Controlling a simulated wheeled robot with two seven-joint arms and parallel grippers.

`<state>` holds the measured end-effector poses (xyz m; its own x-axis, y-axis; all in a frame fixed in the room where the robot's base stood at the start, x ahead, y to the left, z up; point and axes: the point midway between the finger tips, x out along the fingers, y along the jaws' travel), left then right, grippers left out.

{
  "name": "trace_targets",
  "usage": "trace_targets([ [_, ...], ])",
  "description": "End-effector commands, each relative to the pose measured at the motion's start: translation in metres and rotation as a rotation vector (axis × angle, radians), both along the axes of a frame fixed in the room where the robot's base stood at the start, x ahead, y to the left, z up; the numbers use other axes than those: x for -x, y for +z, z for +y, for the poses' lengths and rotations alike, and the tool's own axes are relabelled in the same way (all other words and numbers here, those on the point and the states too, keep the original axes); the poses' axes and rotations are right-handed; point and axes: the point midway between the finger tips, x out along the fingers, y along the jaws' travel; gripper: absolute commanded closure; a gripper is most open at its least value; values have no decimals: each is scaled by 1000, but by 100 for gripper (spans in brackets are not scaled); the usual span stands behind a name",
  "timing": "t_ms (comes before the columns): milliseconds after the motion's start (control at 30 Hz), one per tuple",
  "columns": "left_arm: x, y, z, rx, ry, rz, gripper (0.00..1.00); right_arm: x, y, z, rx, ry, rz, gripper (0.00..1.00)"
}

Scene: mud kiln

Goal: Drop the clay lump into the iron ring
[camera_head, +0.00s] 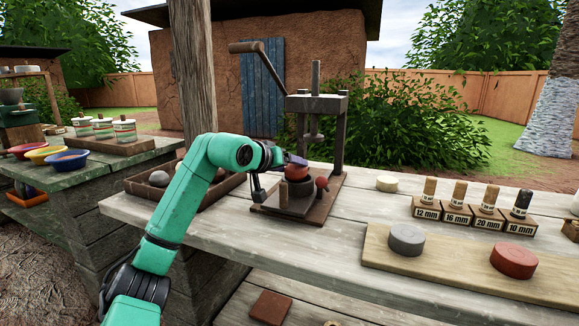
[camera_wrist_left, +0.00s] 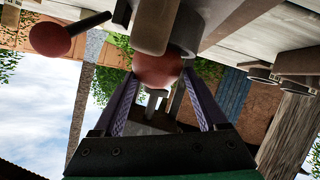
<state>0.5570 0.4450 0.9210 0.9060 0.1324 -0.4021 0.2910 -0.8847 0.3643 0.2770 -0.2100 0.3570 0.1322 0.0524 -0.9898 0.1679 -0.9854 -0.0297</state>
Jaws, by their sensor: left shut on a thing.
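The clay lump (camera_head: 297,172) is a reddish-brown ball at the press in the middle of the head view. My left gripper (camera_head: 287,161) is shut on it from the left, at the mouth of the dark iron ring (camera_head: 299,188). In the wrist view the clay lump (camera_wrist_left: 157,70) sits between the two fingertips of my left gripper (camera_wrist_left: 160,82). The lump appears right above the ring or partly in its mouth; I cannot tell whether it touches. The ring's inside is hidden. My right gripper is not in view.
The press frame (camera_head: 338,140) with its plunger (camera_head: 314,128) stands close behind and above the lump. A red knob (camera_head: 321,183) is just right of the ring. A tray (camera_head: 140,188) with balls lies left. A board (camera_head: 450,264) with two discs lies right.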

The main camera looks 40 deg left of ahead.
Motion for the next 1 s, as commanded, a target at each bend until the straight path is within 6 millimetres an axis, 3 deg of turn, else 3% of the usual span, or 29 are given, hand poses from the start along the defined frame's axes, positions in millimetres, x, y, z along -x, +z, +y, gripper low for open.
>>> trace_targets([
  [967, 0, -2, 0, 0, 0, -1, 100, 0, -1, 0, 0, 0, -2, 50],
  [1000, 0, -2, 0, 0, 0, -1, 14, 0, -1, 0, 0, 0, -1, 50],
])
